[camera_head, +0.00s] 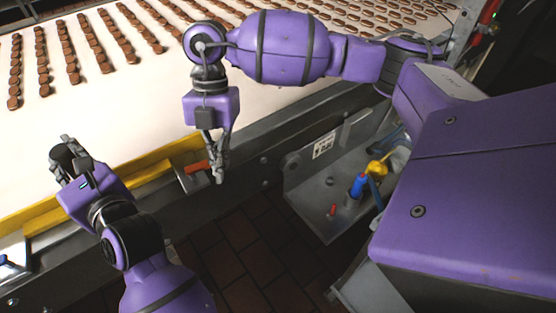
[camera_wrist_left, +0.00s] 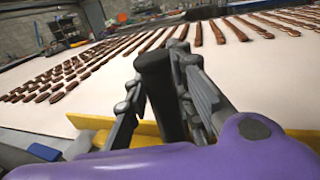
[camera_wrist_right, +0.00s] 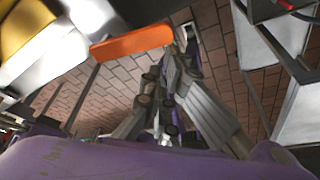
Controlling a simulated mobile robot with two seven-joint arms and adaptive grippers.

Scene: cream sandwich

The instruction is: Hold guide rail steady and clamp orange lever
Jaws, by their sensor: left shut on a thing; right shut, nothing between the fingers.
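The yellow guide rail (camera_head: 150,172) runs along the near edge of the conveyor. It also shows in the left wrist view (camera_wrist_left: 90,122). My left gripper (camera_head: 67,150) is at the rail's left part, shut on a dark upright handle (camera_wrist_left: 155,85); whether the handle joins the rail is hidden. The orange lever (camera_head: 196,167) sits on a metal block at the rail's right end. My right gripper (camera_head: 219,170) points down just right of the lever, shut and empty. In the right wrist view the lever (camera_wrist_right: 132,42) lies just left of the fingertips, apparently beside them, not between.
The cream conveyor belt (camera_head: 120,110) carries rows of brown sandwich biscuits. A metal bracket plate (camera_head: 320,190) with blue, yellow and red fittings stands to the right of my right gripper. Brown floor tiles (camera_head: 240,240) show in front of the conveyor.

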